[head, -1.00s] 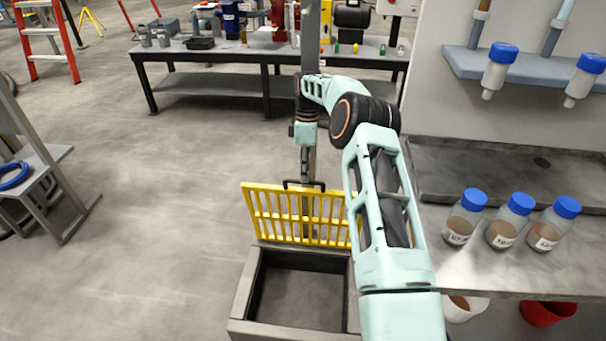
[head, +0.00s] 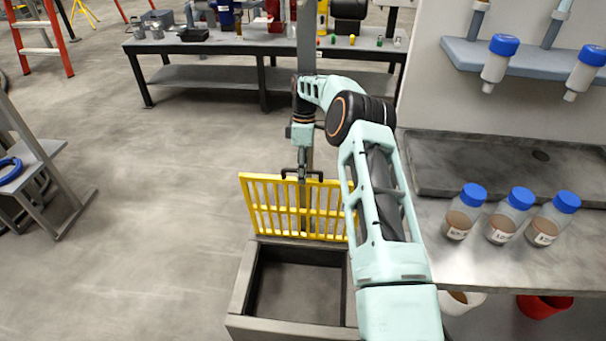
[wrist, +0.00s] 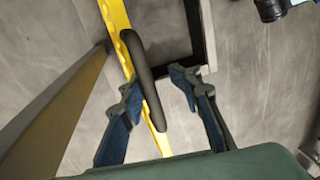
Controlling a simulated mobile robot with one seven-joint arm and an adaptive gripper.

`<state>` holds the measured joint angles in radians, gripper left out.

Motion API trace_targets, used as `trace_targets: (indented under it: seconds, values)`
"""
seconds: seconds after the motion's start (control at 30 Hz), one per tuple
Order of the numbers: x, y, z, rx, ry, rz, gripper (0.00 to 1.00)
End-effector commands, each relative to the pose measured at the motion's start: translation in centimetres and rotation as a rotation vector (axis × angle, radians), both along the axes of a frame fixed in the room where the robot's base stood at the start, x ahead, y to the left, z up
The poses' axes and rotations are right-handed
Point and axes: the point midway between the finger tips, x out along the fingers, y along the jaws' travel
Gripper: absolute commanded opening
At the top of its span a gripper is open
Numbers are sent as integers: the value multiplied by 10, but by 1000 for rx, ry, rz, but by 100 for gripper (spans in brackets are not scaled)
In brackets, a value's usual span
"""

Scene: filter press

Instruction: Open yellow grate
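The yellow grate (head: 297,208) stands raised, nearly upright, along the far edge of the open grey box (head: 243,285). Its black handle (head: 316,177) is on the top edge. My gripper (head: 302,172) is at this handle. In the wrist view, the black handle (wrist: 146,80) passes between the fingers of my gripper (wrist: 157,82). The fingers are apart; the left one is close to the handle or touching it, and a gap shows on the right. The yellow grate (wrist: 117,18) appears edge-on there. My arm hides the grate's right end in the head view.
A counter (head: 470,262) with several blue-capped bottles stands close on the right. A workbench (head: 200,47) is at the back, and a metal stand (head: 50,185) at the left. The floor left of the box is clear.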

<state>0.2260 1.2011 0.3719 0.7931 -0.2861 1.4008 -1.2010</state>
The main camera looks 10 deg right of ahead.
Motion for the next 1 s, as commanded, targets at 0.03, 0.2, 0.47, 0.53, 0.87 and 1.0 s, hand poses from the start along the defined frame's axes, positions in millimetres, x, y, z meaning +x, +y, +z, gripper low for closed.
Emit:
trace_targets:
  seconds: [0.03,0.2,0.47,0.53,0.87,1.0]
  values:
    - [0,1,1,1,0,0,29]
    - [2,1,8,1,-3,0,29]
    - [11,-3,47,1,-3,-1,29]
    - [13,-4,56,0,-2,-1,29]
    - [16,-6,74,0,0,0,29]
    - [16,-6,74,0,0,0,29]
